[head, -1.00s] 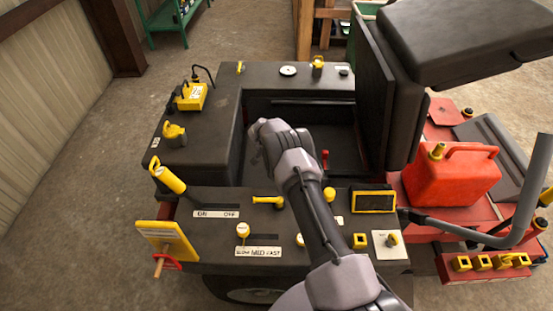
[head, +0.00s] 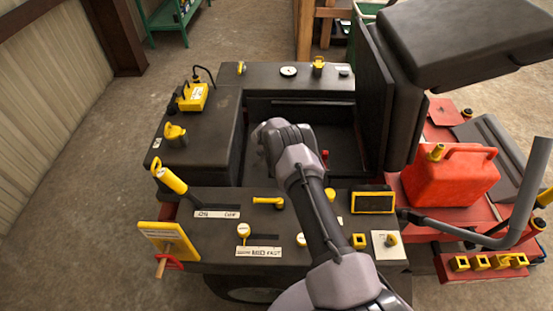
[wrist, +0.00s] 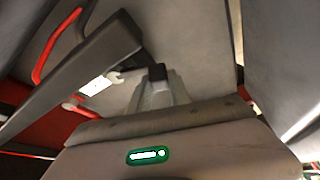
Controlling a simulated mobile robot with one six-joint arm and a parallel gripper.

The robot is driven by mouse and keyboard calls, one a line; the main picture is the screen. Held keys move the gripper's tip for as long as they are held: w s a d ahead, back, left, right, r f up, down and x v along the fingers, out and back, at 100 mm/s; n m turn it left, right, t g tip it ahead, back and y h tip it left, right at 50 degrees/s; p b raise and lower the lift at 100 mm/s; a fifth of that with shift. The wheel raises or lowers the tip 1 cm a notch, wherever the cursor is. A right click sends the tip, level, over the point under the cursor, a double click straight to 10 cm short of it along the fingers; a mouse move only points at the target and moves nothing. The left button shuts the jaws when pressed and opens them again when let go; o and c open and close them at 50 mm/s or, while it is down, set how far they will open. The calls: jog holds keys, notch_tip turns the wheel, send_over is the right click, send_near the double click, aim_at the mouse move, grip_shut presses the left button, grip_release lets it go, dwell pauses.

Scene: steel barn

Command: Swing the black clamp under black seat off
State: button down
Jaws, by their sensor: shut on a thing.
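The black seat (head: 470,35) is tipped up at the top right in the head view, above an open dark well in the machine. My arm reaches down into this well, and my gripper's fingers are hidden there behind my wrist. In the wrist view my gripper (wrist: 157,84) is shut on a small black piece, which looks like the black clamp (wrist: 157,72). Beside it runs a dark bar (wrist: 70,85) with a white label. How far the clamp is turned is hard to tell.
A red lever (wrist: 55,45) stands left of the dark bar in the wrist view. A control panel (head: 210,235) with yellow knobs lies in front of the well. A red fuel can (head: 450,178) stands to the right. Concrete floor at left is clear.

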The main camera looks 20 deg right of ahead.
jog(key=c, duration=1.2)
grip_release()
jog(key=shift+s, duration=0.1)
jog(key=p+v, duration=0.6)
jog(key=v, duration=1.1)
jog(key=shift+s+p, duration=0.2)
jog(key=shift+p, duration=0.2)
jog(key=shift+a+r, duration=0.1)
